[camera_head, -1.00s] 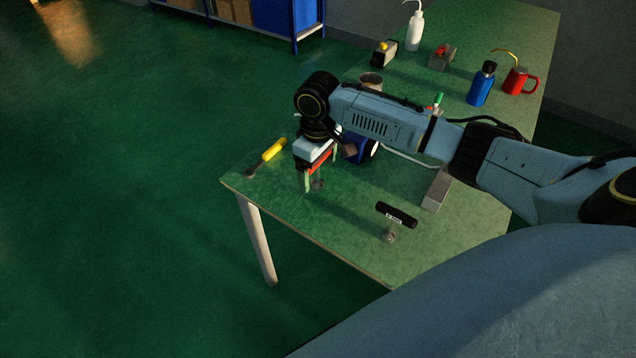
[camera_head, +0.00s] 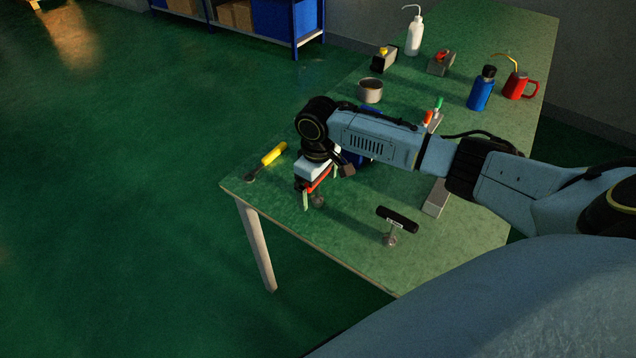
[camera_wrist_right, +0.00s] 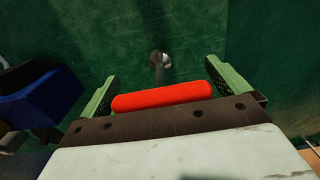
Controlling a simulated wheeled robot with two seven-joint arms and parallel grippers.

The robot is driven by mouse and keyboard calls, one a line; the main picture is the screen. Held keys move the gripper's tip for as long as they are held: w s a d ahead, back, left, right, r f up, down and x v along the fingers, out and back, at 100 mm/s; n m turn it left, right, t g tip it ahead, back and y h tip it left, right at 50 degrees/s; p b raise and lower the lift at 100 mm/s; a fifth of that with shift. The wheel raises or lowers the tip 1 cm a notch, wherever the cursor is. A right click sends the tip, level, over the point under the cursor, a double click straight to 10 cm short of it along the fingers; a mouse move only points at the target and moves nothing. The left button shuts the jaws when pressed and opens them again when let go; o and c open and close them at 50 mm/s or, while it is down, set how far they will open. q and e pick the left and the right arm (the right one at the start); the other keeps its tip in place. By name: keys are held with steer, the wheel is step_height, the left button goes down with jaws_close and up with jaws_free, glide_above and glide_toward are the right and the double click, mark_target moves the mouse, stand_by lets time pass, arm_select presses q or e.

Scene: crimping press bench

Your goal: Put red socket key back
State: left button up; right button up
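The red socket key (camera_wrist_right: 162,96) has a red bar handle, seen in the right wrist view lying crosswise between my right gripper's fingers, close to the palm. A shaft runs from it to a round metal end (camera_wrist_right: 160,60) on the green bench top. In the head view, the red handle (camera_head: 321,180) shows partly under my right gripper (camera_head: 318,190). The green fingers of this gripper (camera_wrist_right: 168,85) are wide apart around the handle's ends; no firm grip shows. A black T-handled key (camera_head: 397,219) stands upright nearby. My left gripper is out of view.
A yellow-handled tool (camera_head: 272,154) lies near the left edge. A grey block (camera_head: 436,198) is partly behind my arm, with orange and green handles (camera_head: 438,104) beyond. A blue object (camera_wrist_right: 45,98) is close by.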

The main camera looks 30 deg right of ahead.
step_height(320, 180, up, 12)
steer(key=shift+r+p, duration=0.2)
steer(key=shift+p, duration=0.85)
